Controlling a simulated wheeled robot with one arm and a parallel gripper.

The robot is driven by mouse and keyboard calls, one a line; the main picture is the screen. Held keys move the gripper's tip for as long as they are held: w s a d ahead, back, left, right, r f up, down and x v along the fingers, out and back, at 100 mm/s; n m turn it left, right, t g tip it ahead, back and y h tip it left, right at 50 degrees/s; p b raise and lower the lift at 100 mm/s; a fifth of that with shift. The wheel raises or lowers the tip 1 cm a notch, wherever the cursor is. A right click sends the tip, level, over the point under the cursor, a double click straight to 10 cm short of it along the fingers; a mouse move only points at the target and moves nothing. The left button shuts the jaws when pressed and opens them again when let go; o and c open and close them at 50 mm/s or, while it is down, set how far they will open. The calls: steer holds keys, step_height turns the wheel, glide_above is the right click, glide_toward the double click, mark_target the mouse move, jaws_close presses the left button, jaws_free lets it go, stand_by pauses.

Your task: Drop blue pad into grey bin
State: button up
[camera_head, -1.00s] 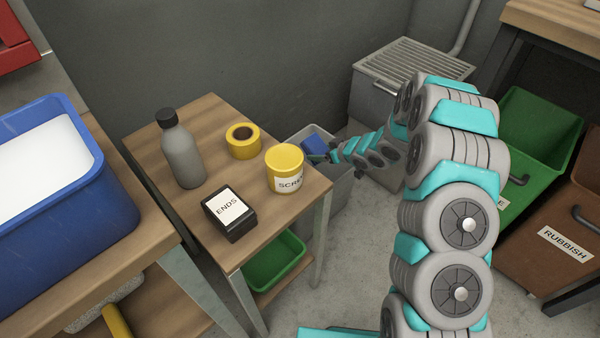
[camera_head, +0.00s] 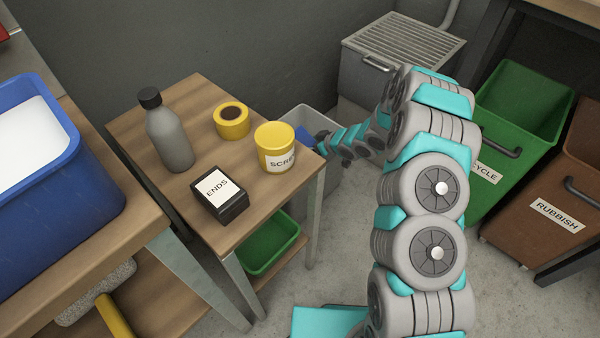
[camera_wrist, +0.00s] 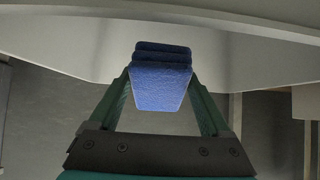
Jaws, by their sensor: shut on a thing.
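The blue pad (camera_wrist: 160,82) is held between the two fingers of my gripper (camera_wrist: 160,90) in the wrist view. In the head view a small part of the blue pad (camera_head: 304,138) shows beside the yellow tub, at the mouth of the grey bin. The grey bin (camera_head: 308,118) stands on the floor behind the small table, partly hidden by the table and my arm. Its pale wall (camera_wrist: 250,62) seems to fill the upper wrist view behind the pad. Whether the pad touches the bin cannot be told.
The wooden table (camera_head: 190,92) carries a grey bottle (camera_head: 168,138), yellow tape (camera_head: 231,121), a yellow tub (camera_head: 273,148) and a black ENDS box (camera_head: 220,194). A green tray (camera_head: 268,245) sits below. Green (camera_head: 515,100) and brown (camera_head: 545,205) bins stand right.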

steer(key=o, duration=1.2)
steer(key=shift+c, duration=0.2)
steer(key=v, duration=0.7)
steer(key=shift+s+d+r, duration=0.2)
steer(key=shift+d+r, duration=0.05)
steer(key=shift+r, duration=0.05)
